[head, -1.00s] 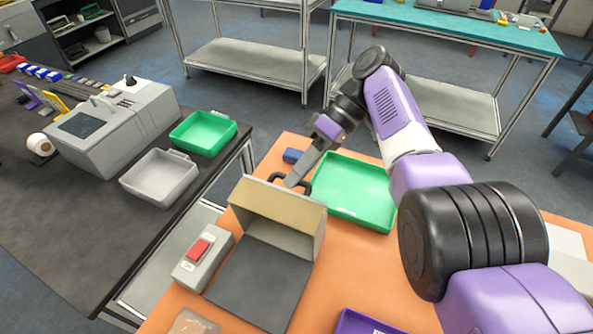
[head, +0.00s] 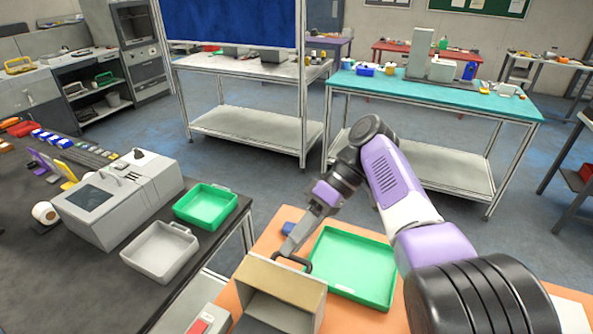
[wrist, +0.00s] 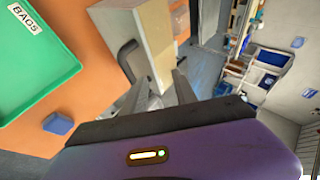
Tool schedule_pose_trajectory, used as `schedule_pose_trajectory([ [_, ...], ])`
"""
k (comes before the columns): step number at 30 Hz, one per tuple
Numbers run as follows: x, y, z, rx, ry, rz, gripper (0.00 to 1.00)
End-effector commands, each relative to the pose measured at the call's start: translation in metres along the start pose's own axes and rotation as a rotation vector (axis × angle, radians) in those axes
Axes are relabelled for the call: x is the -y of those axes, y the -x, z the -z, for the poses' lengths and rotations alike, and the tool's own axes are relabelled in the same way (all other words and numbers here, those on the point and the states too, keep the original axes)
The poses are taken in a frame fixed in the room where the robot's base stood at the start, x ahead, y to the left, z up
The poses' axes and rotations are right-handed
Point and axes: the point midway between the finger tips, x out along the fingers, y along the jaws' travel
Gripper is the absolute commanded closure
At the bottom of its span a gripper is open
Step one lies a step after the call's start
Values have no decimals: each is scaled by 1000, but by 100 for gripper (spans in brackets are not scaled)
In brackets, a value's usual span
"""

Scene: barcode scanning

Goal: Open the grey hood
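The grey hood (head: 282,283) stands on the orange table, with a beige panel and an opening facing my side. Its black handle (head: 296,263) is on the far side and also shows in the wrist view (wrist: 124,60). In the wrist view the hood (wrist: 155,40) is a pale block ahead of the fingers. My gripper (head: 288,250) is close to the handle on the far side of the hood. In the wrist view my gripper (wrist: 161,88) has its fingers apart, with the handle outside the left finger. Contact with the hood cannot be told.
A green tray (head: 352,296) lies right of the hood, and a small blue block (head: 289,229) lies behind it. A box with a red switch (head: 202,322) is at front left. The black table at left holds a grey machine (head: 115,195) and trays.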

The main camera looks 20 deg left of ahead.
Motion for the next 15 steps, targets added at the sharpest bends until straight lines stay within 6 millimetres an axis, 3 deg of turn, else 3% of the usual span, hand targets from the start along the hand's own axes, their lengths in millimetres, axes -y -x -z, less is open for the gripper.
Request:
schedule_pose_trajectory([
  [6,29,30,12,2,-1,-1,66],
  [8,26,30,11,-1,1,-6,66],
  [15,45,48,18,2,1,-4,66],
])
